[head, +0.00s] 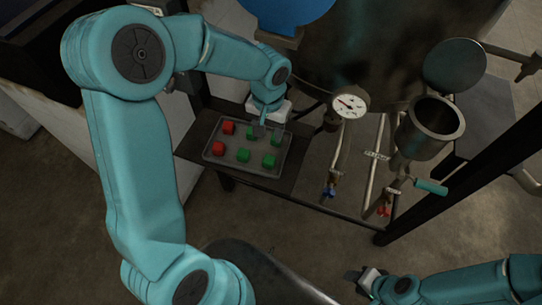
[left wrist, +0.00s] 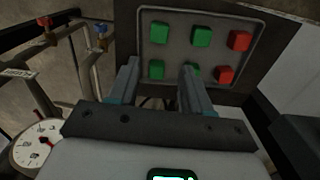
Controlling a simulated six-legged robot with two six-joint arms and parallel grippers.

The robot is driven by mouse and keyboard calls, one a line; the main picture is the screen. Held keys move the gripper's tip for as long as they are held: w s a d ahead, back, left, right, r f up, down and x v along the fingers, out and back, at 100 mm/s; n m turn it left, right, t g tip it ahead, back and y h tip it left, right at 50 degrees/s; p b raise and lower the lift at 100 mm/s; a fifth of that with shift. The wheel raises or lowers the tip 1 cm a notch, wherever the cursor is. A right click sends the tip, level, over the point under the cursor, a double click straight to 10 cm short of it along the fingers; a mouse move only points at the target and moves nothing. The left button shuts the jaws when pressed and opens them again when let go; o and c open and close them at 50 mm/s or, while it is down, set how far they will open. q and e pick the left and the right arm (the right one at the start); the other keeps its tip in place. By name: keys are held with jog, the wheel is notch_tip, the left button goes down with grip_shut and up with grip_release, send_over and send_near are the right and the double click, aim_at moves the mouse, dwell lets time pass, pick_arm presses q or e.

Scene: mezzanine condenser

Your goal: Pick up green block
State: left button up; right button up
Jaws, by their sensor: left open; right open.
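Several green blocks sit on a grey tray (head: 206,152) in the head view; which one is meant cannot be told. Two are in the near row, the middle one (head: 243,155) and the right one (head: 269,160). In the far row, one green block (head: 251,133) is beside my left gripper (head: 262,128), which is over that row, open and pointing down. In the left wrist view, a green block (left wrist: 156,71) shows between the open fingers, and another (left wrist: 194,70) is partly hidden by the right finger. My right gripper (head: 366,279) is open and empty at the lower right, far from the tray.
Two red blocks, one far (head: 228,127) and one near (head: 219,148), are at the tray's left end. Right of the tray stand a pressure gauge (head: 350,105), pipes with blue (head: 329,191) and red valve handles, and a metal cup (head: 434,120). The tray lies on a dark shelf.

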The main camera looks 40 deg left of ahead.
pick_arm(q)
send_over(269, 159)
notch_tip(269, 159, down, 9)
jog(key=shift+a+r, duration=0.15)
jog(key=shift+s+f+p, duration=0.2)
jog(key=shift+f+p, duration=0.25)
jog(key=f, duration=0.4)
jog(key=shift+w+d+f+p, duration=0.2)
jog(key=shift+f+p, duration=0.15)
jog(key=shift+p, duration=0.05)
jog(key=shift+s+r, duration=0.1)
jog(key=c, duration=0.7)
